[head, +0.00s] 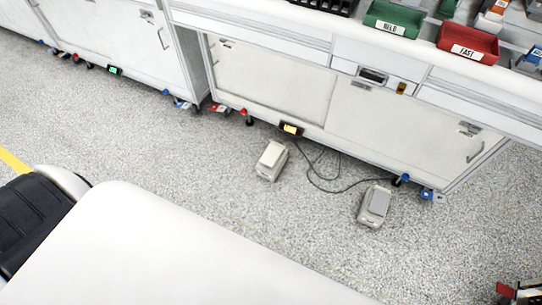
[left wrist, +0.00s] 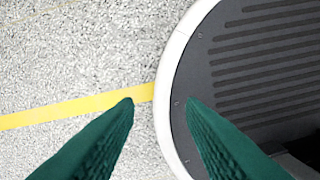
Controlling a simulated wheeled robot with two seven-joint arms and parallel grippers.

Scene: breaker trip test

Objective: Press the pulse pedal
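Two beige foot pedals stand on the speckled floor in the head view. The left pedal (head: 271,160) is in front of the bench's middle. The right pedal (head: 375,204), with a grey top plate, is nearer the bench's right end. I cannot read which one is the pulse pedal. My left gripper (left wrist: 158,102) shows in the left wrist view as two dark green fingers, apart with nothing between them. It is over the floor and the edge of my own base, and out of the head view. I cannot make out my right gripper.
Dark cables (head: 325,180) run on the floor between the pedals. A small yellow-faced box (head: 290,129) sits at the bench's lower edge. The white bench (head: 270,85) bears a green bin (head: 392,20) and a red bin (head: 467,42). Open floor lies before the pedals. A red-and-dark item (head: 520,292) is cut off lower right.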

